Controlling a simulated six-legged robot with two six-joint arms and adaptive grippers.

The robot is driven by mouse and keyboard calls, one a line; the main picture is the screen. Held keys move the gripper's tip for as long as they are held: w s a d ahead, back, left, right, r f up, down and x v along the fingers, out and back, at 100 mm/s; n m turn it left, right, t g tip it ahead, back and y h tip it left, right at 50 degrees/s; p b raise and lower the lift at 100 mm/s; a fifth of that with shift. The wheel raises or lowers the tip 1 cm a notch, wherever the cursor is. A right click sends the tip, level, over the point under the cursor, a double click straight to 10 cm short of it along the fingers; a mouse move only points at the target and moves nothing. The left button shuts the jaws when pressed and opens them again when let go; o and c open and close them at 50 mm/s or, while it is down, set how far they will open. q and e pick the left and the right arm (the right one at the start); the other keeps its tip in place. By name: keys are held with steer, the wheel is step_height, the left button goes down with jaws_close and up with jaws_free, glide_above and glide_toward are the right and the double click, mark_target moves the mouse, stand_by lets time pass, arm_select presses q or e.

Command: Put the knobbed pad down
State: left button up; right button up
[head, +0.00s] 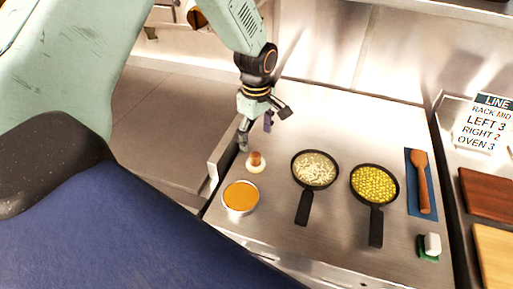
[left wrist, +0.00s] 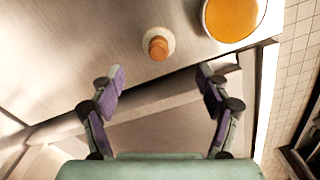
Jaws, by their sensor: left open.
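The knobbed pad (head: 256,165), a small white disc with an upright brown knob, rests on the steel counter (head: 330,225) near its left edge. In the left wrist view the pad (left wrist: 158,44) lies just beyond the fingertips, roughly midway between them, with nothing gripping it. My left gripper (head: 265,130) is open and empty, above and behind the pad in the head view. Its two spread fingers (left wrist: 160,75) also show in the left wrist view. My right gripper is not in view.
A pot of orange sauce (head: 240,198) stands close to the pad. Two black pans, one with pale food (head: 315,169) and one with yellow food (head: 374,184), stand to the right. Beyond are a wooden spatula (head: 421,180) on a blue mat and a green-and-white scrubber (head: 432,244).

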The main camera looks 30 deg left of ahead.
mark_target(256, 155)
arm_select(q)
steer(key=r, duration=0.2)
steer(key=shift+d+r, duration=0.2)
steer(key=shift+r, duration=0.1)
steer(key=shift+a, duration=0.1)
steer(key=shift+a+f, duration=0.15)
steer(key=shift+f, duration=0.4)
step_height(256, 155, down, 11)
steer(key=shift+f+p, duration=0.1)
steer(key=shift+p, duration=0.2)
steer(key=r, duration=0.2)
steer(key=shift+w+d+r, duration=0.15)
steer(key=shift+d+r, duration=0.05)
steer(key=shift+r, duration=0.1)
steer(key=shift+a+r, duration=0.1)
steer(key=shift+r, duration=0.55)
